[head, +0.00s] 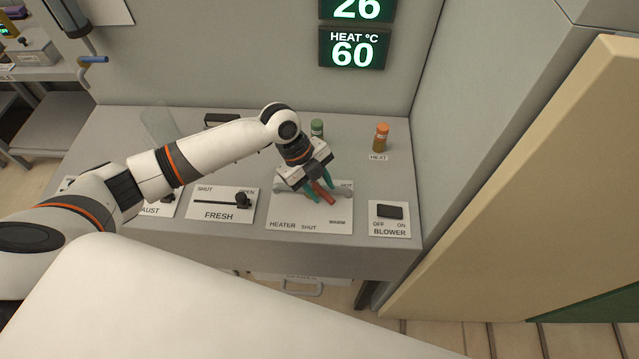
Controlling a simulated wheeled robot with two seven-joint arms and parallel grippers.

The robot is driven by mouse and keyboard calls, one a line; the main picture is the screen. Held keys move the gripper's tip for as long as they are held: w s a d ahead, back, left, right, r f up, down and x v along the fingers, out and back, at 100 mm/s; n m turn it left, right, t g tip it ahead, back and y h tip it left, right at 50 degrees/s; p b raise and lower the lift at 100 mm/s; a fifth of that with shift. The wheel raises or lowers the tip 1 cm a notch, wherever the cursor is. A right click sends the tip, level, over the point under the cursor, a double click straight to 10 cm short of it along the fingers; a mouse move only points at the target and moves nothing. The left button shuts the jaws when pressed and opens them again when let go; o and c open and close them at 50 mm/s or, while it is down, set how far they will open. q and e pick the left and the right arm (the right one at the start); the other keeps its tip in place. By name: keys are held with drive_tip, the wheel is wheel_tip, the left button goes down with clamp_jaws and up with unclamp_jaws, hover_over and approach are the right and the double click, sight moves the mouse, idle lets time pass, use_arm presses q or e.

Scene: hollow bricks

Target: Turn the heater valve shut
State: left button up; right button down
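The heater valve has a red lever (323,194) and a grey body (342,191) on a white plate (290,219) marked HEATER, SHUT, WARM and HOT. The red end of the lever points down and right, towards the WARM mark. My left gripper (322,188) is over the valve, with its teal fingers on either side of the lever. Whether they press on the lever is too small to tell. The gripper hides part of the valve. My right gripper is not in view.
Left of the valve is the FRESH slider (240,201); right of it is the BLOWER switch (390,211). A display (353,50) reads HEAT 60. A beige panel (530,180) stands at right.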

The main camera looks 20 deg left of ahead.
use_arm(q)
drive_tip(key=shift+c, duration=0.6)
clamp_jaws()
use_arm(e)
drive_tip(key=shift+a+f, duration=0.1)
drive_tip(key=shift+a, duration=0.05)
